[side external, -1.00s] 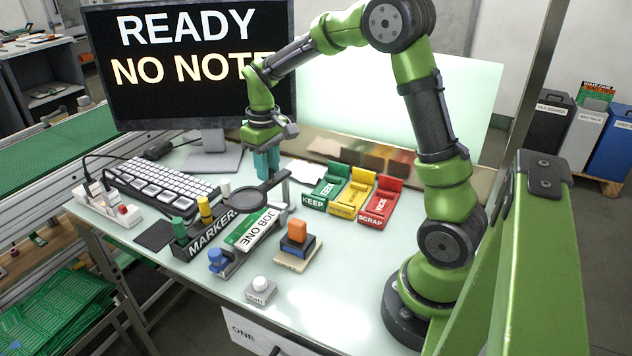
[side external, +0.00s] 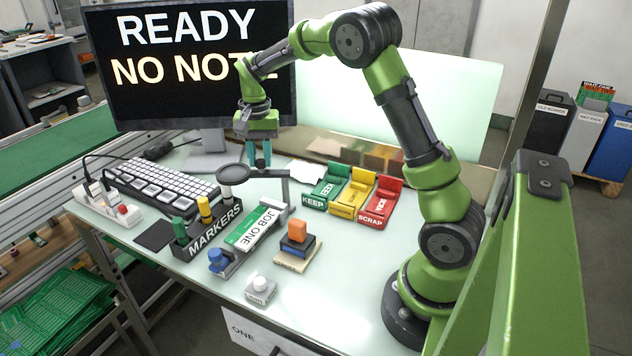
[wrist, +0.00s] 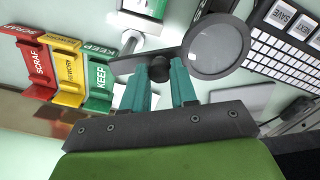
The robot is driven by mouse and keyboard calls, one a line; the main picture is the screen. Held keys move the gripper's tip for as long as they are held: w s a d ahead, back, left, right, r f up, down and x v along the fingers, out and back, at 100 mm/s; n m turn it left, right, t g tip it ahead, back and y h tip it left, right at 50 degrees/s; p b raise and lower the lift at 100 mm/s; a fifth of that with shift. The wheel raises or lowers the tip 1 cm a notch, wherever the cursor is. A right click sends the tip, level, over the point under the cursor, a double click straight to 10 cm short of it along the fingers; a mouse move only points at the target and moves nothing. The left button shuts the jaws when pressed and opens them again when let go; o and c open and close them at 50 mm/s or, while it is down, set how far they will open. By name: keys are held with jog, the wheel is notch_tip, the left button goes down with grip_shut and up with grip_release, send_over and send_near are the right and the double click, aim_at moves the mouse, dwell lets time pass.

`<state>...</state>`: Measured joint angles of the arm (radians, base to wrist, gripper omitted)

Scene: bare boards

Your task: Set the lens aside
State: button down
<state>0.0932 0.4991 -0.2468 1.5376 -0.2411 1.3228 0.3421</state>
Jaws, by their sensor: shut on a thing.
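The lens (side external: 233,177) is a round magnifier with a dark rim on a dark swing arm (side external: 270,173). The arm runs to an upright post (side external: 285,193) at its right end. In the wrist view the lens (wrist: 217,47) is at the upper right. In the wrist view my gripper (wrist: 160,75) is shut on the dark knob (wrist: 160,68) beside the lens. The JOB ONE board (side external: 255,226) lies in its holder in front, with the lens off to its upper left.
A marker rack (side external: 213,232) and keyboard (side external: 165,187) are to the left. Green KEEP, yellow and red SCRAP trays (side external: 381,208) stand to the right. A small block stack (side external: 296,245) and a white-button box (side external: 260,290) are in front. The monitor (side external: 190,65) is behind.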

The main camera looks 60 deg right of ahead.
jog(key=shift+w+d+r+m, duration=0.1)
jog(key=shift+d+m, duration=0.5)
jog(key=shift+m, duration=0.65)
jog(key=shift+w+d+f+m, duration=0.1)
jog(key=shift+d+m, duration=0.5)
jog(key=shift+m, duration=0.7)
jog(key=shift+w+d+r+m, duration=0.1)
jog(key=shift+d+m, duration=0.5)
jog(key=shift+m, duration=0.65)
jog(key=c, duration=0.9)
grip_release()
notch_tip(320, 180, up, 17)
jog(key=shift+f, duration=0.1)
